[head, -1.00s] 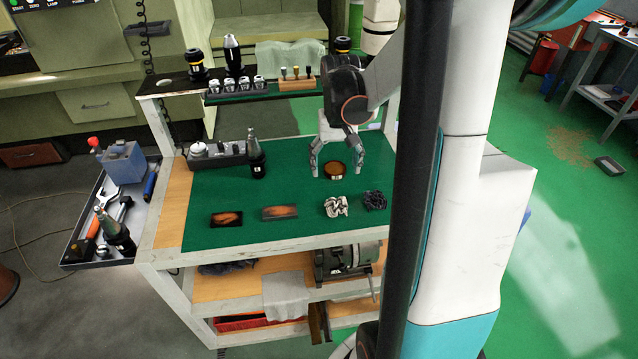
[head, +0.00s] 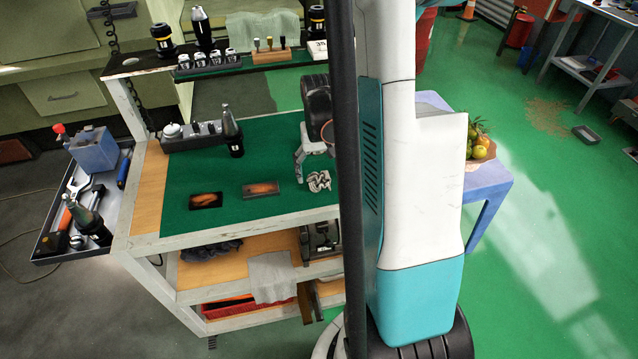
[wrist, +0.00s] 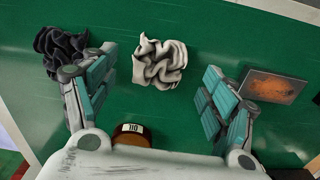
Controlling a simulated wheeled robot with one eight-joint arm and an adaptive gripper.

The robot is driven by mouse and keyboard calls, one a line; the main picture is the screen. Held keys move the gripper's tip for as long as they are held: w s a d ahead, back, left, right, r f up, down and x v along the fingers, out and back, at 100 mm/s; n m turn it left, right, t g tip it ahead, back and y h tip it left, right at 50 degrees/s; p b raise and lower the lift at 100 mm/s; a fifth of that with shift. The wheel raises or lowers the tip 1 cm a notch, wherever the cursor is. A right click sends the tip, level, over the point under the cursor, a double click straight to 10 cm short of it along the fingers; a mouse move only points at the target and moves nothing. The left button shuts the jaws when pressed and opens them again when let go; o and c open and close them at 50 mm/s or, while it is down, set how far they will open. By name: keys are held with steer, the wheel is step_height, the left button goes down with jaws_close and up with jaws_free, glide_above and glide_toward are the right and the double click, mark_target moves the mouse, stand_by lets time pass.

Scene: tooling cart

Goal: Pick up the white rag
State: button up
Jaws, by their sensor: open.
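The white rag (wrist: 160,62) is a crumpled cloth on the green mat. In the wrist view it lies ahead of my gripper (wrist: 150,100), roughly between the lines of the two fingers and apart from them. My gripper is open with nothing held between its fingers. In the head view the white rag (head: 318,181) lies near the mat's front edge, just below my gripper, which is partly hidden by my own column and arm.
A dark crumpled rag (wrist: 60,50) lies beside the left finger. A round amber-topped tin (wrist: 131,136) sits close to the palm. A plate with an orange picture (wrist: 272,86) lies near the right finger. Tool holders (head: 200,134) stand at the mat's back left.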

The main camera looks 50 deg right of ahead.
mark_target(319, 177)
step_height(319, 177, down, 2)
steer(key=shift+f, duration=0.1)
steer(key=c, duration=1.2)
steer(key=shift+o, duration=0.2)
step_height(319, 177, up, 20)
steer(key=p, duration=0.5)
steer(key=shift+p, duration=0.3)
steer(key=shift+o, duration=0.6)
